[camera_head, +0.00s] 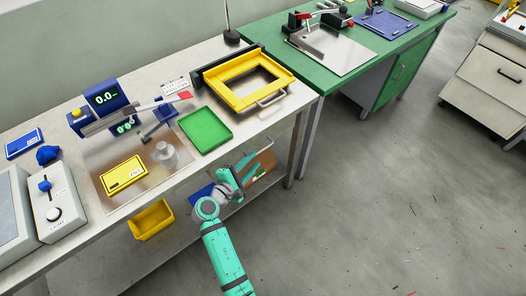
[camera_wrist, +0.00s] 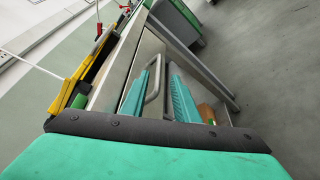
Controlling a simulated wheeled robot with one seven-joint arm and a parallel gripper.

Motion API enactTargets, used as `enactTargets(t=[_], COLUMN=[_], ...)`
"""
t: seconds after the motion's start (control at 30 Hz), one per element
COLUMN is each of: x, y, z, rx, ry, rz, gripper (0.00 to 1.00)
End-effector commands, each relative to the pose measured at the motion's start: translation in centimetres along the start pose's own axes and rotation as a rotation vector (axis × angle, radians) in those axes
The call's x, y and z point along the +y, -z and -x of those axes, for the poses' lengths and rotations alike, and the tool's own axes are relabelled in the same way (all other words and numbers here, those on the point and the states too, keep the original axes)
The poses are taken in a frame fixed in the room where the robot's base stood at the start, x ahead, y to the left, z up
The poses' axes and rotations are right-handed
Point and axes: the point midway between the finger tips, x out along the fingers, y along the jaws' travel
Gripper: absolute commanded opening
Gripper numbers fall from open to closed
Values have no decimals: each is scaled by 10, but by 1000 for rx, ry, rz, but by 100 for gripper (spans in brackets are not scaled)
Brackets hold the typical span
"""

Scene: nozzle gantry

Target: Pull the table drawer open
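I cannot tell how far the drawer is out. Nothing shows held in the gripper.
A green tray (camera_head: 206,131), a scale-like device with a display (camera_head: 104,98) and a yellow card (camera_head: 124,176) are on the bench. A yellow bin (camera_head: 152,220) sits on the lower shelf. A green bench (camera_head: 385,42) stands behind right.

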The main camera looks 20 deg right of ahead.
Motion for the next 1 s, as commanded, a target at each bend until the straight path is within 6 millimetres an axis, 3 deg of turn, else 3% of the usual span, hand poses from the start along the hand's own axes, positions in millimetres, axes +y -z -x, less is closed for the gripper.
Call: enactTargets(t=[0.2,0.4,0.8,0.83,0.93,1.0], x=[1,-2,-2,-2,-2,-2], y=[-1,-6,-6,-5,-5,-4], z=[-39,-66,-73,-73,-72,-72], rx=[-2,-9,-7,-7,-6,-5], ry=[0,6,5,5,4,4], rz=[-2,-4,-4,-4,-4,-4], gripper=[28,28,28,25,1,0])
